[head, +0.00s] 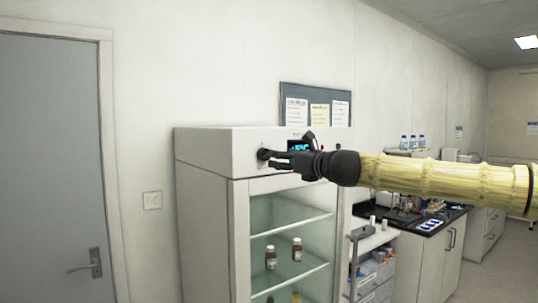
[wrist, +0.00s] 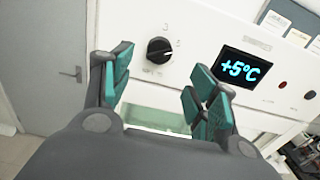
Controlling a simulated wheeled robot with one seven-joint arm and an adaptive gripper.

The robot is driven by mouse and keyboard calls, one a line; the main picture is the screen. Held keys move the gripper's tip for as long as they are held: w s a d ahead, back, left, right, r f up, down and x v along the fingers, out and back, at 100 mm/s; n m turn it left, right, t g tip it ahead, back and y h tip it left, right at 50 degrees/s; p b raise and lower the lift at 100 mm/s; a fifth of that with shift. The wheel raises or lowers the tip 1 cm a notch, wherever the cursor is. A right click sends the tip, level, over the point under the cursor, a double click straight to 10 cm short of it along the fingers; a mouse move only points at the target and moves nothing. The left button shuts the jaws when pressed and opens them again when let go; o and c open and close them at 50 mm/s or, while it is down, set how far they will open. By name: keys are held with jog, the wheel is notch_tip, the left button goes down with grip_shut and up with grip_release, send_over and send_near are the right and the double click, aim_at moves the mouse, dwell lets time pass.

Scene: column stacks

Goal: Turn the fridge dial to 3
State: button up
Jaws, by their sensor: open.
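The white fridge (head: 205,157) has a glass door and a top panel. Its black dial (wrist: 159,50) sits on that panel in the wrist view, with a light pointer line and small marks around it; one mark above reads like a 3, and which mark the line points at is too small to tell. In the head view the dial (head: 264,154) is a dark knob at the panel's left. My gripper (wrist: 155,85) is open and empty, its teal-padded fingers apart, with the dial seen between and beyond them. In the head view my gripper (head: 283,160) is close to the dial; contact cannot be told.
A display (wrist: 242,68) reading +5°C is right of the dial, with a red light (wrist: 282,84) beyond. Bottles (head: 271,257) stand behind the glass. A grey door (head: 50,170) is at left; a lab bench (head: 440,222) is at right.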

aim_at(265, 154)
jog(key=p+x, duration=0.3)
jog(key=x, duration=0.5)
jog(key=c, duration=1)
